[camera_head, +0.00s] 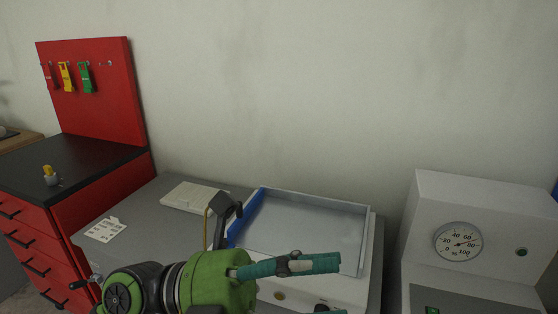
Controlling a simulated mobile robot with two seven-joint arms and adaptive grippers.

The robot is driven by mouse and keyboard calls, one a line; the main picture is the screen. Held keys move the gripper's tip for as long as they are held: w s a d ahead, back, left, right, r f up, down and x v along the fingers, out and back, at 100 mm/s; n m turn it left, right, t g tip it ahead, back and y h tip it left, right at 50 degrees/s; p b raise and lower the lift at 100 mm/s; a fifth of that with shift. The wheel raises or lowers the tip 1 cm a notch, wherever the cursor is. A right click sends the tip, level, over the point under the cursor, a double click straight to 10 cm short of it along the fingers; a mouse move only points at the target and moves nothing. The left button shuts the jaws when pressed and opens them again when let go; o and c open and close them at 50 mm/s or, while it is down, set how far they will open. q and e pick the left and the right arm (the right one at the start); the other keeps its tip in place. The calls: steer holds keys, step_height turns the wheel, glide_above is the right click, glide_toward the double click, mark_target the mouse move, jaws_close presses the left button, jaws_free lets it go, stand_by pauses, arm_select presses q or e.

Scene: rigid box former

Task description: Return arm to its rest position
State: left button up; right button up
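My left arm comes in from the lower left with a green body and teal finger parts. My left gripper (332,288) points right in front of the white machine at the bottom centre. One teal finger shows in full, and only a bit of a second shows at the bottom edge, apart from the first. I see nothing held between them. My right gripper and arm are not in view.
A blue-edged grey tray (300,222) sits on the white machine (318,291) behind my gripper. A white keyboard (192,197) lies on the grey table (143,209). A red cabinet (92,201) stands left, and a dial unit (488,210) stands right.

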arm_select(q)
steer(key=w+a+n+t+y, duration=0.4)
steer(key=w+a+n+t, duration=0.25)
steer(key=n+t, duration=0.6)
steer(key=w+a+n+t+y, duration=0.4)
steer(key=w+a+n+t, duration=0.25)
steer(key=n+t, duration=0.65)
steer(key=w+a+f+n+g+y, duration=0.1)
steer(key=a+f+n+g+y, duration=0.45)
steer(key=f, duration=0.55)
steer(key=w+a+f+n+g+y, duration=0.1)
steer(key=a+f+n+g+y, duration=0.1)
steer(key=a+f+n+y, duration=0.55)
steer(key=s+d+f+g, duration=0.3)
steer(key=s+f+g, duration=1)
steer(key=s+f, duration=1.05)
step_height(320, 180, down, 22)
steer(key=s+a+f+g, duration=0.1)
steer(key=s+a+f, duration=0.2)
steer(key=s+f, duration=1.1)
steer(key=shift+s+f+g+p, duration=0.35)
steer(key=shift+s+g+p, duration=0.1)
steer(key=shift+s, duration=0.4)
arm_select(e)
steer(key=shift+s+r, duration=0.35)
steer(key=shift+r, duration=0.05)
